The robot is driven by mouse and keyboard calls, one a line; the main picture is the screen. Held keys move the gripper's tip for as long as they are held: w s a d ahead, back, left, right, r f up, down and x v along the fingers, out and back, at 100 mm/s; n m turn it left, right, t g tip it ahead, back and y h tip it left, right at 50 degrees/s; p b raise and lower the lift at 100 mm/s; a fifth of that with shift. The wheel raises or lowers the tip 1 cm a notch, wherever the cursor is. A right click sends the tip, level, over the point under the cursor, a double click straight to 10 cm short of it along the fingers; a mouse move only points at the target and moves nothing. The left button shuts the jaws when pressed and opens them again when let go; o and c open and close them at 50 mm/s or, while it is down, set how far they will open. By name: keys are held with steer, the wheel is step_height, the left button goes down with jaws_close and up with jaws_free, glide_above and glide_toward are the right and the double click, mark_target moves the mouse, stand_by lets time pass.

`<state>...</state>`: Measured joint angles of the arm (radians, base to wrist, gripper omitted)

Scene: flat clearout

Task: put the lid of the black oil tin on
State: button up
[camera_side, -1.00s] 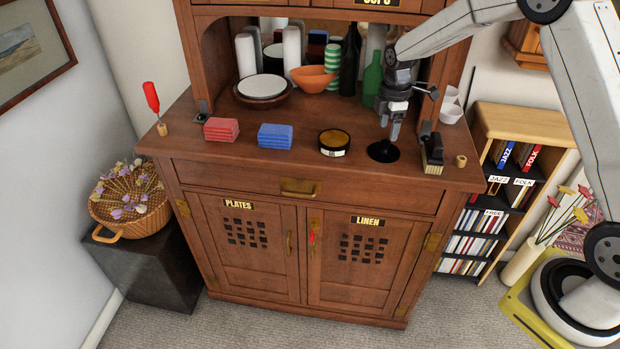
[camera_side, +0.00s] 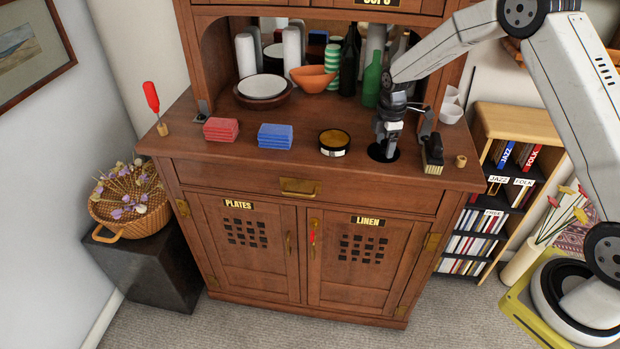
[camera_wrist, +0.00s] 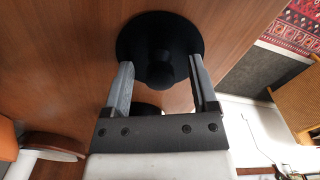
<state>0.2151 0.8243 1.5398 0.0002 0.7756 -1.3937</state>
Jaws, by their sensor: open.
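The oil tin (camera_side: 333,143) stands open on the cabinet's counter in the side view, with a black rim, a pale label and amber contents. Its black round lid (camera_side: 377,155) lies flat on the counter to the right of the tin. The lid also shows in the wrist view (camera_wrist: 135,40), with a knob rising from its middle. My gripper (camera_side: 386,150) is low over the lid, pointing down, and hides part of it. In the wrist view my gripper (camera_wrist: 163,82) is open, with one finger on each side of the knob and gaps between.
A brush (camera_side: 433,155) stands close to the right of my gripper. A green bottle (camera_side: 371,85) is behind it. Blue (camera_side: 275,136) and red (camera_side: 221,130) stacks lie left of the tin. The counter between tin and lid is clear.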

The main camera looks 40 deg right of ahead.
jaws_close()
stand_by(0.3)
steer(key=shift+r, duration=0.15)
steer(key=shift+r, duration=0.55)
steer(key=s+a+r, duration=0.2)
steer(key=s+r, duration=0.9)
steer(key=s, duration=0.2)
steer(key=shift+s+a+r, duration=0.25)
steer(key=shift+s+r, duration=0.05)
steer(key=shift+s, duration=0.1)
